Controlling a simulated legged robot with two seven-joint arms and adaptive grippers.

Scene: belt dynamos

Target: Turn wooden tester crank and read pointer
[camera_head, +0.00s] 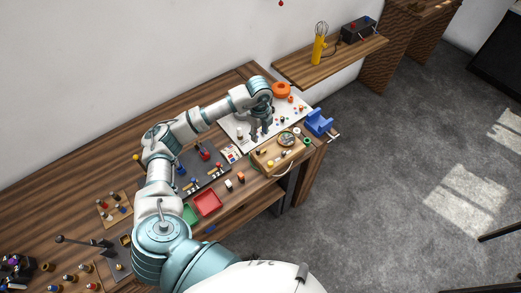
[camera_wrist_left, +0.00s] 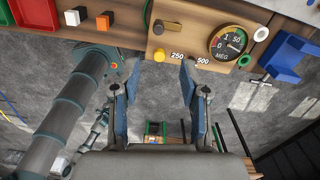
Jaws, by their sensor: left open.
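The wooden tester (camera_head: 265,160) is a light wooden box at the right end of the bench, with a round dial (camera_head: 286,138) on top. In the left wrist view the dial (camera_wrist_left: 229,42) is marked MEG; its pointer reading is too small to tell. I cannot tell which part is the crank. My left gripper (camera_head: 258,134) is open and empty, above the bench by the tester's left side. Its fingers (camera_wrist_left: 161,62) also show in the wrist view.
A blue cradle (camera_head: 318,122) stands right of the tester. Red (camera_head: 207,202) and green trays (camera_head: 190,214) are nearer. The shelf (camera_head: 330,63) is behind right. The floor at right is open.

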